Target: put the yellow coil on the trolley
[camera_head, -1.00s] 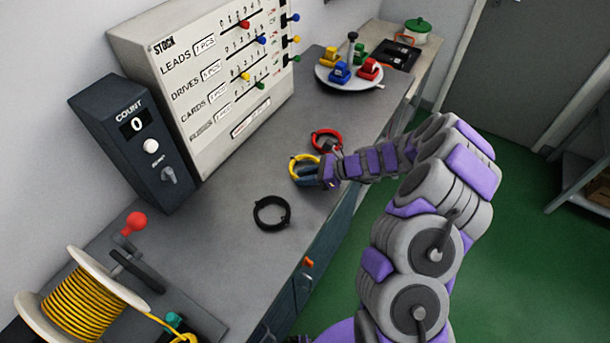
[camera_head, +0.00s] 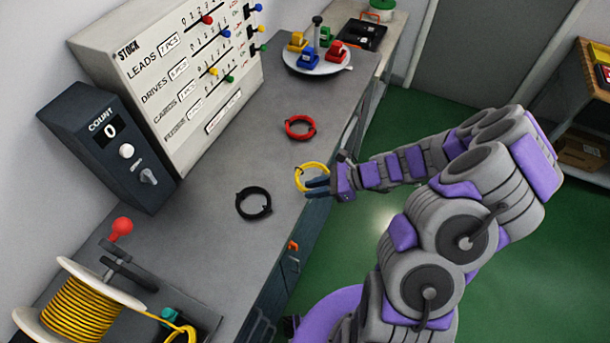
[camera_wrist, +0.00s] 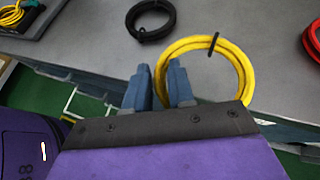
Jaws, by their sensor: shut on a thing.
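The yellow coil (camera_head: 298,176) is at the right edge of the grey bench in the head view. My gripper (camera_head: 318,188) reaches in from the right with its blue-grey fingers at the coil's near side. In the wrist view, the coil (camera_wrist: 241,70) is a ring with a black tie, and my gripper's fingers (camera_wrist: 163,72) are shut on its left side. I cannot tell how high it is above the bench. No trolley is clearly identifiable; a shelved stand (camera_head: 560,171) shows at the far right.
A black coil (camera_head: 240,207) and a red coil (camera_head: 288,128) lie on the bench (camera_head: 215,165). A yellow wire spool (camera_head: 80,305) with a red-knobbed crank stands at lower left. A round tray (camera_head: 318,68) holds colored blocks. Green floor (camera_head: 530,260) is open right of the bench.

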